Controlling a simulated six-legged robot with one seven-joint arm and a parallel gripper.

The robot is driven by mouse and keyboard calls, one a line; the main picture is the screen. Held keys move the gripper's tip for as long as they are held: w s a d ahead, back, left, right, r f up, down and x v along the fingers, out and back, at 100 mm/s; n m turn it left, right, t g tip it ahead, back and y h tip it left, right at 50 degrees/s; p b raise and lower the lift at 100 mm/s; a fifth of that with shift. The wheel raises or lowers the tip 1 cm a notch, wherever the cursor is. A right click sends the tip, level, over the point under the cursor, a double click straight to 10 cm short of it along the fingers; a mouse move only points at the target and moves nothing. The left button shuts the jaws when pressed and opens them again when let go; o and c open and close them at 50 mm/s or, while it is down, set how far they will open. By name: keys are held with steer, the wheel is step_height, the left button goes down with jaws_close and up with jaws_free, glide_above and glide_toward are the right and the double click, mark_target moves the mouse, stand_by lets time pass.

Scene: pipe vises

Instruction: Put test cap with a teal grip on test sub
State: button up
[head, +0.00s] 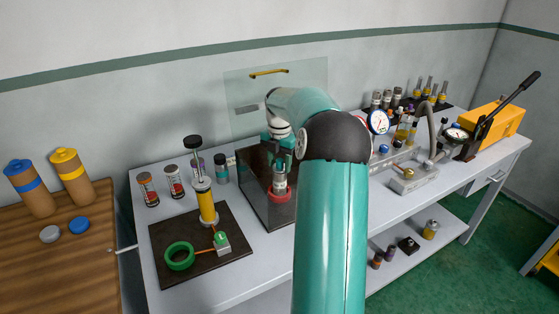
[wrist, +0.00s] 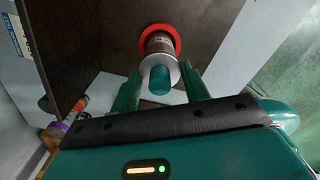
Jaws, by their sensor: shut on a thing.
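The test cap has a teal grip (wrist: 160,80) and a pale metal disc. My gripper (wrist: 161,86) is shut on it, with one green finger on each side of the teal grip. In the wrist view the cap lines up with the test sub (wrist: 158,44), a brownish cylinder standing in a red ring (wrist: 175,36). The disc looks close to or against the sub's end; I cannot tell if it is seated. In the head view my gripper (head: 279,153) points down inside the clear-walled box (head: 256,205), above the grey sub (head: 280,185) and red ring (head: 279,196).
The box's dark and clear walls surround my gripper closely. At right are gauges (head: 378,122) and a yellow pump (head: 491,119).

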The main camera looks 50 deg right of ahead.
mark_target(279, 160)
steer(key=shift+f, duration=0.2)
steer(key=o, duration=1.1)
step_height(279, 160, up, 14)
steer(key=shift+f, duration=0.15)
